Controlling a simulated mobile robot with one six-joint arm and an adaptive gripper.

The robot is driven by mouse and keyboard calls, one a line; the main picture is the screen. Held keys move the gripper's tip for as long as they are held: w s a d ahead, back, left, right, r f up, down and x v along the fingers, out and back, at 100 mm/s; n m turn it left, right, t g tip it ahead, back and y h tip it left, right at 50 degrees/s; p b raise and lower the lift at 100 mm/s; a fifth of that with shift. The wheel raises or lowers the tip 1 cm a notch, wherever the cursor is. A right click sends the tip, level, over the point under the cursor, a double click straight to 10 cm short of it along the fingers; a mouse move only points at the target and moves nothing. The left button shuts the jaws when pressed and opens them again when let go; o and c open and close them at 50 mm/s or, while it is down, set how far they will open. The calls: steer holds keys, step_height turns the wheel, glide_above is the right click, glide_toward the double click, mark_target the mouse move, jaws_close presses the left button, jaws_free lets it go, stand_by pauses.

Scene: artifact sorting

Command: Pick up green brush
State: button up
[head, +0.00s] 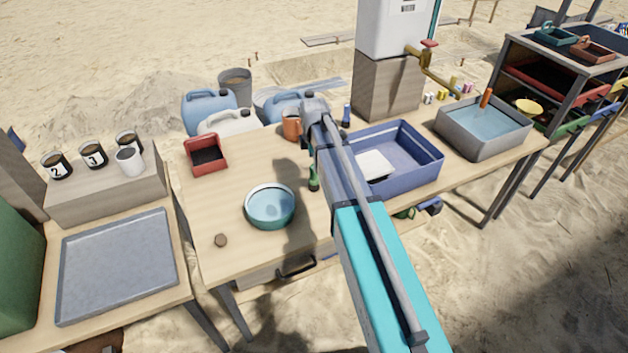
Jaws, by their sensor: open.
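A small green object (313,179), which looks like the green brush, is on the wooden table (240,165) just left of my arm, right of and behind the teal bowl (270,207). My arm passes close beside it in the picture and may hide part of it. My arm reaches from the bottom right over the table. My gripper cannot be made out; the arm seems to hide it.
A blue tub (425,155) with a white block stands right of my arm. A grey basin (485,128) of water is farther right. A red container (206,154), an orange cup (292,127) and a small blue item (346,116) stand toward the back. The table's left front is mostly clear.

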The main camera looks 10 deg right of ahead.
mark_target(314, 178)
steer(key=shift+f, duration=0.1)
steer(key=shift+f+b, duration=2.55)
steer(key=shift+b, duration=0.05)
jaws_close()
